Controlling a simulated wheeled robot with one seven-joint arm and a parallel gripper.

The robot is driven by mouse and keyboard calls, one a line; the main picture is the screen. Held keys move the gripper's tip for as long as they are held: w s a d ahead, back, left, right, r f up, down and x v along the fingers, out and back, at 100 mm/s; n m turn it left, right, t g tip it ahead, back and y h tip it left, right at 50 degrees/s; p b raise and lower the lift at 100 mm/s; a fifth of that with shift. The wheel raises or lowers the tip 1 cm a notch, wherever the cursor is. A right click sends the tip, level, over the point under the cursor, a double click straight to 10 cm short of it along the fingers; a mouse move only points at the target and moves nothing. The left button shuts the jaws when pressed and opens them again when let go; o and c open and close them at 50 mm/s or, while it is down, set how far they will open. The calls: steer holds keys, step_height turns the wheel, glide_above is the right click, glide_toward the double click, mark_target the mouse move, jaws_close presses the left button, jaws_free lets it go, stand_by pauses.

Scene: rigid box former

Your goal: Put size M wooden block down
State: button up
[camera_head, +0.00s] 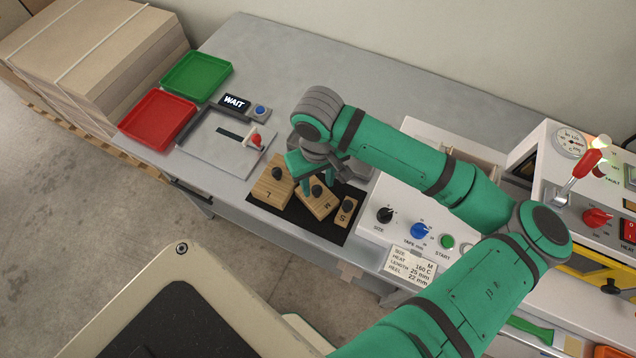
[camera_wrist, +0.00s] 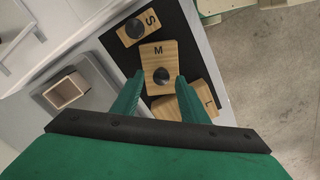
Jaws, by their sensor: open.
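The size M wooden block (camera_head: 318,200) lies on the black mat (camera_head: 307,222), between the L block (camera_head: 268,192) and the S block (camera_head: 345,212). It has a dark round knob and the letter M on top. In the wrist view the M block (camera_wrist: 159,58) is just beyond my gripper (camera_wrist: 151,82), whose two green fingers are apart, one on each side of its near part. I cannot tell whether they touch it. In the head view my gripper (camera_head: 306,180) is low over the blocks, its fingers partly hiding the L and M blocks.
Left of the mat are a metal plate with a red-knobbed lever (camera_head: 256,140), a WAIT display (camera_head: 235,102), a red tray (camera_head: 157,119) and a green tray (camera_head: 197,75). A white control panel (camera_head: 400,220) with knobs stands close right. The back of the table is clear.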

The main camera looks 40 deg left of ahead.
mark_target(317, 188)
step_height(317, 188, up, 11)
steer(key=shift+s, duration=0.15)
steer(key=shift+f, duration=0.15)
stand_by(0.5)
